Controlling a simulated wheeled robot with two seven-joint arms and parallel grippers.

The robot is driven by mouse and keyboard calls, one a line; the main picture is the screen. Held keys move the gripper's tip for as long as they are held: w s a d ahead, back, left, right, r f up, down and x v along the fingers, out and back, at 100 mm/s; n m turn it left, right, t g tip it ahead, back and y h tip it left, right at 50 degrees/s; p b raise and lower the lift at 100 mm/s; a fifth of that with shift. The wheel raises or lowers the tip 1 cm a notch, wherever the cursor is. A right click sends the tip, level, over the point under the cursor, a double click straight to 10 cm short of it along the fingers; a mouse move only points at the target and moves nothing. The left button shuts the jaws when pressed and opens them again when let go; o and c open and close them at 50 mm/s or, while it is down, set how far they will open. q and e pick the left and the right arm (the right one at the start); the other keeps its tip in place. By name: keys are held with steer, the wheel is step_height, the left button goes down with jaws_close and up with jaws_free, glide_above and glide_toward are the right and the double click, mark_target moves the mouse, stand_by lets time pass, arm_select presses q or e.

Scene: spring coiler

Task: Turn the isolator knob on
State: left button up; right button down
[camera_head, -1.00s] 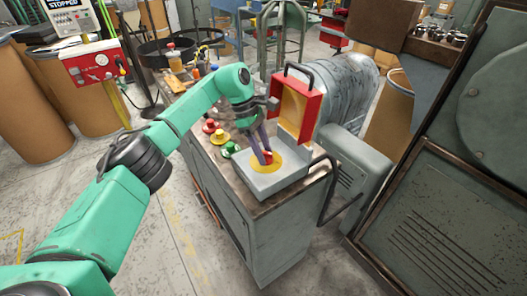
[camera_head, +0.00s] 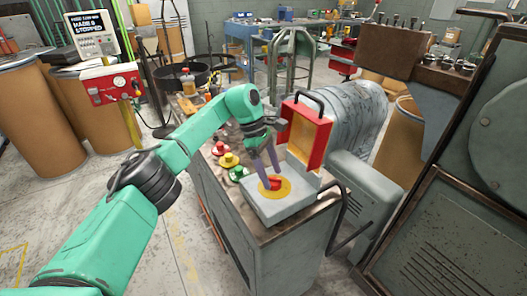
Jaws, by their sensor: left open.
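The isolator is a grey box (camera_head: 285,207) on the cabinet top, with a yellow round plate (camera_head: 285,190) and a small red knob (camera_head: 275,183) on it. A red cover with a yellow inside and a black handle (camera_head: 306,134) stands upright behind the box. My left gripper (camera_head: 269,174) reaches down over the plate from behind and left. Its purple fingers are open at the red knob; I cannot tell whether they touch it. The fingers hide part of the knob. My right gripper is not in view.
Red, yellow and green buttons (camera_head: 229,159) sit on the cabinet top left of the box. A grey machine (camera_head: 365,185) and a bent dark rail (camera_head: 345,222) are close on the right. Floor is clear at front left. A display (camera_head: 91,33) stands at upper left.

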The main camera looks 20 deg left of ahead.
arm_select(q)
steer(key=p+v, duration=0.3)
steer(key=v, duration=1)
steer(key=shift+r, duration=0.1)
